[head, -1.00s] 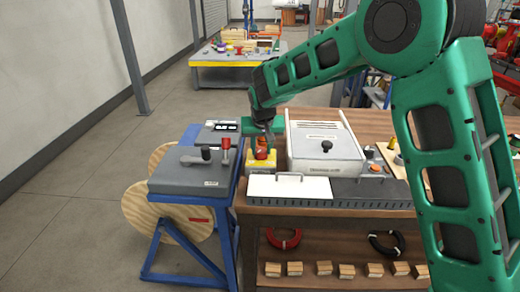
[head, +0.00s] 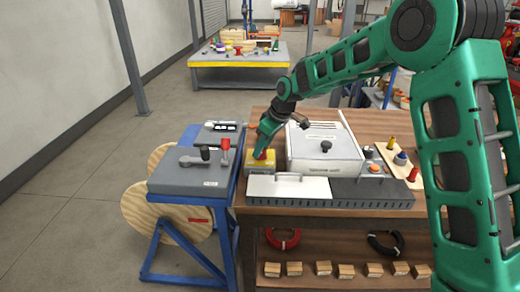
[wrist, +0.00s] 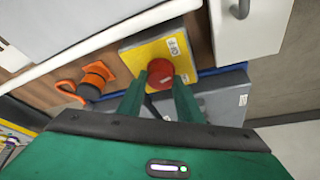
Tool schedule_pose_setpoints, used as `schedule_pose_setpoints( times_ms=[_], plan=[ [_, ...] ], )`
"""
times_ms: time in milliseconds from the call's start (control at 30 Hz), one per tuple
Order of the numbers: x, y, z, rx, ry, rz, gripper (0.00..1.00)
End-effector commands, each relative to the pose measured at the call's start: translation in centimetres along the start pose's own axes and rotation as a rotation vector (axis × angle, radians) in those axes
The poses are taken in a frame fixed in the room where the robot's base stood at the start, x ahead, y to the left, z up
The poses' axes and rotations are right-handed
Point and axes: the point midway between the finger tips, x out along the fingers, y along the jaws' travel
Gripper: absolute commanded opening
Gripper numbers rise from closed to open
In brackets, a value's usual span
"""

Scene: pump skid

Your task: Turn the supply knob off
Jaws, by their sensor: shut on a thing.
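In the head view the yellow box (head: 252,163) stands at the left end of the wooden bench, and the red knob (head: 264,156) shows partly behind my fingers. My gripper (wrist: 158,82) has its two green fingers on either side of the red knob and is shut on it. My gripper (head: 262,148) reaches it from above with the wrist tilted. The knob's pointer mark cannot be made out.
A white lidded case (head: 322,160) stands just right of the yellow box, and a white panel with a handle (head: 262,187) lies in front. A grey box with a lever and red post (head: 190,176) is on the blue stand at left. An orange fitting (wrist: 97,76) lies nearby.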

Motion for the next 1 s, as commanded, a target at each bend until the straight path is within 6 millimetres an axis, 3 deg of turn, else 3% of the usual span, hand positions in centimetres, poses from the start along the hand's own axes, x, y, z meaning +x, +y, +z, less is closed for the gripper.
schedule_pose_setpoints(
  times_ms=[500,1000],
  plan=[
    [0.0,0.73,0.14,-0.373,-0.003,-0.153,0.1],
    [-0.05,1.0,0.17,-0.49,-0.004,-0.2,0.1]
  ],
)
